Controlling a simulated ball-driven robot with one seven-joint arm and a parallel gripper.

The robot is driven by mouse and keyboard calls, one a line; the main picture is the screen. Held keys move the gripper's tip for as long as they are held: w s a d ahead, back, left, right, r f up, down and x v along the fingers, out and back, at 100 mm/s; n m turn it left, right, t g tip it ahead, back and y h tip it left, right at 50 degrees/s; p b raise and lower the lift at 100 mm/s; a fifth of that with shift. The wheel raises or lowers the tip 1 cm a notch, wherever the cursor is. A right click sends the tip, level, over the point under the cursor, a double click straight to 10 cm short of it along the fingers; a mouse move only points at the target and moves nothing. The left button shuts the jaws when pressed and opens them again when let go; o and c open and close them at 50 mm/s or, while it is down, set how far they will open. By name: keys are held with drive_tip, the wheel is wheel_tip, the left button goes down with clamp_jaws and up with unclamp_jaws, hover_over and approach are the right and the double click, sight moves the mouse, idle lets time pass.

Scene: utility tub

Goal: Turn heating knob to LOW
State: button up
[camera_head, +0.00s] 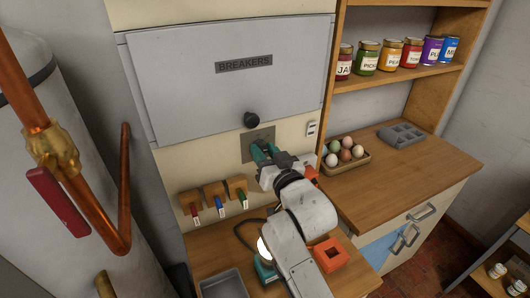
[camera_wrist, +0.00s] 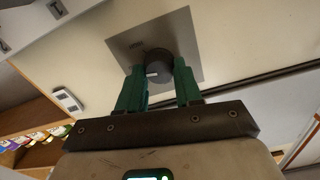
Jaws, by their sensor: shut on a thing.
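In the wrist view, a dark round knob (camera_wrist: 157,60) sits on a square grey metal plate (camera_wrist: 127,43) on the cream wall panel. A small pale mark shows on the knob's near side. The green fingers of my gripper (camera_wrist: 158,76) are on either side of the knob, shut on it. In the head view, my gripper (camera_head: 262,152) reaches the grey plate (camera_head: 248,138) below the breaker box, and its fingers and hand hide the knob. I cannot read any LOW label in either view.
The grey BREAKERS box (camera_head: 190,85) with a black round handle (camera_head: 251,120) is just above my gripper. A small white wall switch (camera_head: 311,128) and a tray of eggs (camera_head: 345,163) are to the right. Wooden holders with coloured tags (camera_head: 214,193) are at lower left.

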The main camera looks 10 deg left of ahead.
drive_tip(key=shift+a+n+b, duration=0.1)
drive_tip(key=shift+n+b, duration=1.75)
drive_tip(key=shift+n, duration=3.05)
drive_tip(key=shift+f, duration=0.1)
drive_tip(key=o, duration=1)
drive_tip(key=shift+o, duration=0.2)
drive_tip(key=shift+s, duration=0.15)
drive_tip(key=b+v, duration=0.1)
drive_tip(key=v, duration=0.9)
drive_tip(key=shift+s+d+b, duration=0.25)
drive_tip(key=shift+b, duration=0.05)
